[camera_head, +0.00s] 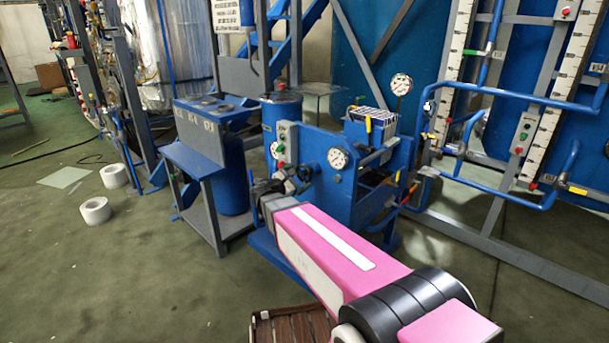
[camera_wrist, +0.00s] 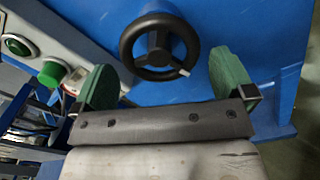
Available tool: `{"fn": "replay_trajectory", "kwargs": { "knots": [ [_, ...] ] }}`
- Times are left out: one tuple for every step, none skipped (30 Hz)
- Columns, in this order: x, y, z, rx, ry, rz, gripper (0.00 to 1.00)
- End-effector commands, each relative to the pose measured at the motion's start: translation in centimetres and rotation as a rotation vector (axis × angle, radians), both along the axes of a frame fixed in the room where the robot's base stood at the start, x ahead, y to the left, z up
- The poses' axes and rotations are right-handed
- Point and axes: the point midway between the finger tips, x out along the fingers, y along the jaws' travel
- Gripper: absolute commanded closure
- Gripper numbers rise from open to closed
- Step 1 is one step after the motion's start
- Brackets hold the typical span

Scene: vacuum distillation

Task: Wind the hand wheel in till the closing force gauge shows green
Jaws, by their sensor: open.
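The black hand wheel (camera_wrist: 134,40), with spokes and a small pale mark on its lower right rim, stands against a blue panel in the wrist view. My gripper (camera_wrist: 160,66) is open, its two green fingers spread wide, with the wheel beyond and between them; I see no grip on it. In the head view my gripper (camera_head: 283,184) is at the front left of the blue machine (camera_head: 313,145), and I cannot make out the wheel there. Dial gauges show on the machine's front (camera_head: 338,158), at its left (camera_head: 275,150) and above it (camera_head: 401,84); which shows closing force, and any green reading, I cannot tell.
A grey box with green buttons (camera_wrist: 52,71) lies close to my left finger in the wrist view. A blue stand (camera_head: 205,160) is left of the machine, and blue pipes (camera_head: 530,204) are to the right.

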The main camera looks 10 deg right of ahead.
Motion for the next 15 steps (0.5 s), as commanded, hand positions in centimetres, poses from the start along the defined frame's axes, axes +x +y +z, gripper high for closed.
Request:
{"fn": "replay_trajectory", "kwargs": {
  "knots": [
    [-0.7,0.8,0.0,0.0,0.0,0.002,0.0],
    [-1.0,1.2,0.0,0.0,0.0,0.001,0.0],
    [-1.4,1.8,0.0,0.0,0.0,0.002,0.0],
    [-1.6,2.1,0.0,0.0,0.0,0.002,0.0],
    [-1.8,2.4,0.0,0.0,0.0,0.001,0.0],
    [-2.1,2.8,0.0,0.0,0.0,0.0,0.0],
    [-2.3,3.1,0.0,0.001,-0.001,0.0,0.0],
    [-2.4,3.3,0.0,0.001,-0.001,0.001,0.0],
    [-2.6,3.6,0.0,0.001,-0.001,0.001,0.0],
    [-2.8,3.8,0.0,0.001,0.0,0.0,0.0],
    [-2.9,3.9,0.0,0.001,-0.001,0.0,0.0],
    [-3.0,4.0,0.0,0.001,-0.001,-0.001,0.0],
    [-3.0,4.1,0.0,0.001,-0.001,-0.001,0.0],
    [-3.1,4.1,0.0,0.001,0.0,-0.002,0.0],
    [-3.1,4.2,0.0,0.001,0.0,-0.002,0.0]
  ]
}}
